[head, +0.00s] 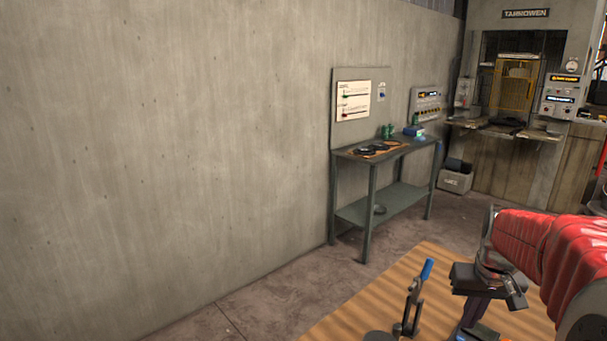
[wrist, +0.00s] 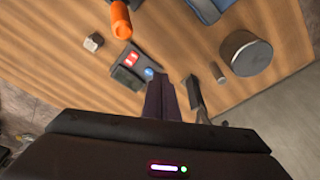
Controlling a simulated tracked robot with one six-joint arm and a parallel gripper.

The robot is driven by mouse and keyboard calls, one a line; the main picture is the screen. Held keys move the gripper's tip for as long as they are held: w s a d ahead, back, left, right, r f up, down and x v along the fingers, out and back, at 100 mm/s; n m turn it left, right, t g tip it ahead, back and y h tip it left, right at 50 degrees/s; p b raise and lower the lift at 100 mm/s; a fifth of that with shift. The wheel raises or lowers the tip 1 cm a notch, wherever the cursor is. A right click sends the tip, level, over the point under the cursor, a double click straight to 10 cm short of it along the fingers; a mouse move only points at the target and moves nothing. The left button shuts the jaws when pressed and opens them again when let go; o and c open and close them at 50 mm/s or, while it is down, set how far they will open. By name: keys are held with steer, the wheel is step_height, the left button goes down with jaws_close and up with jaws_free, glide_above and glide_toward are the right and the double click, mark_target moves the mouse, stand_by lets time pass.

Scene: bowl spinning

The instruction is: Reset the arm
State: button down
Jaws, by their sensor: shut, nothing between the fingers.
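My gripper (head: 474,312) hangs from my red arm over the right part of the wooden table (head: 375,292) in the head view, pointing down. In the wrist view my gripper (wrist: 160,82) has its two dark fingers pressed together with nothing between them. The fingertips are above the striped tabletop, close to a small dark device with red parts (wrist: 130,62) in the picture. I cannot tell whether they touch anything. No bowl can be made out clearly.
A blue-handled upright tool (head: 415,295) stands just left of my gripper. The wrist view shows an orange cylinder (wrist: 123,20), a small grey block (wrist: 93,42) and a dark round cylinder (wrist: 245,55) on the table. A green workbench (head: 385,150) stands against the concrete wall.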

steer(key=s+a+r+n+t, duration=0.1)
steer(key=s+a, duration=0.6)
steer(key=a, duration=0.5)
steer(key=s+a+r+n+t, duration=0.2)
steer(key=s+a, duration=0.6)
steer(key=a, duration=0.4)
steer(key=shift+s+r+n+y, duration=0.25)
steer(key=shift+n+y, duration=0.05)
steer(key=shift+y, duration=0.1)
steer(key=shift+s, duration=0.1)
